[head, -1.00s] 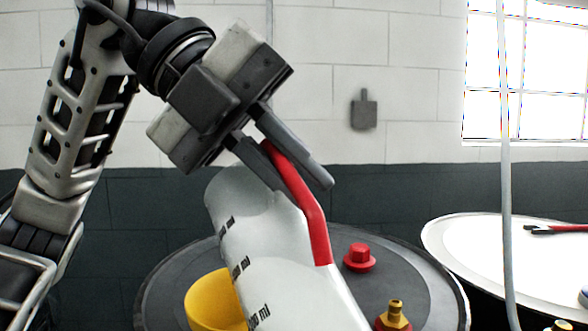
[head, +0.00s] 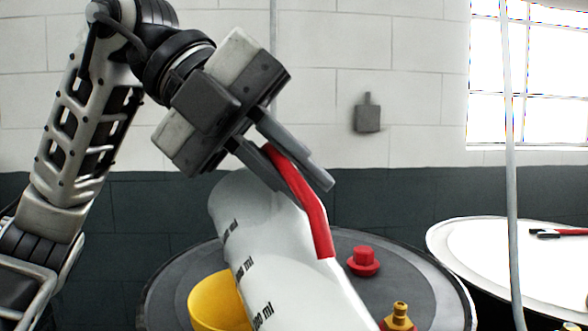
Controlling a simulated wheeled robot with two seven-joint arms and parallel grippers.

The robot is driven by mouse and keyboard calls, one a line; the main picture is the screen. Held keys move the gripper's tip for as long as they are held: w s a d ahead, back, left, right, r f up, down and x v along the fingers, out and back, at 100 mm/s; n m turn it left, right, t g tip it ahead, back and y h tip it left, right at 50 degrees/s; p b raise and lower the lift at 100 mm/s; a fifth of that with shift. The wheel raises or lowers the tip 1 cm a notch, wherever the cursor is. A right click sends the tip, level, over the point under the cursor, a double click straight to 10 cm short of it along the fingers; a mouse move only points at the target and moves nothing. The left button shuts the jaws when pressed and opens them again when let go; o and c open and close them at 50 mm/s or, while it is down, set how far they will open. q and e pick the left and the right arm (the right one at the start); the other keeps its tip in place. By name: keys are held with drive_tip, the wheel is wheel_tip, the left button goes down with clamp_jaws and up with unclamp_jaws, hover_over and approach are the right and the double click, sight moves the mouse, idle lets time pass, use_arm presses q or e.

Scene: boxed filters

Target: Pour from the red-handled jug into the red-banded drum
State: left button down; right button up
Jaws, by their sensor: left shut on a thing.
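The red-handled jug (head: 285,260) is a translucent white measuring jug with black ml marks. It is tilted, its rim end up at the left and its body running down to the right out of the frame. My left gripper (head: 290,170) is shut on its red handle (head: 312,215), near the upper end. The jug is in front of a dark grey drum top (head: 190,260). A yellow funnel-like cup (head: 215,300) shows partly behind the jug at the lower left. No red band is visible on any drum. My right gripper is not in view.
A red cap (head: 363,261) and a brass fitting (head: 399,317) are on the grey drum top, right of the jug. A white-topped drum (head: 480,255) stands at the right with a red-handled tool (head: 555,233) on it. A pale vertical pipe (head: 511,190) rises at the right.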

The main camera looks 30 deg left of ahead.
use_arm(q)
drive_tip(key=shift+w+a+f+n+g+h+b, duration=0.15)
drive_tip(key=shift+w+a+f+n+h+b, duration=0.1)
drive_tip(key=shift+a+f+h+b, duration=0.25)
drive_tip(key=shift+w+a+f+n+g+h+b, duration=0.2)
drive_tip(key=shift+w+h+b, duration=0.1)
drive_tip(key=shift+b, duration=0.3)
idle(1.1)
drive_tip(key=shift+w+a+f+g+h+b, duration=0.2)
drive_tip(key=shift+w+a+g+h+b, duration=0.1)
drive_tip(key=shift+a+h+b, duration=0.15)
idle(1.0)
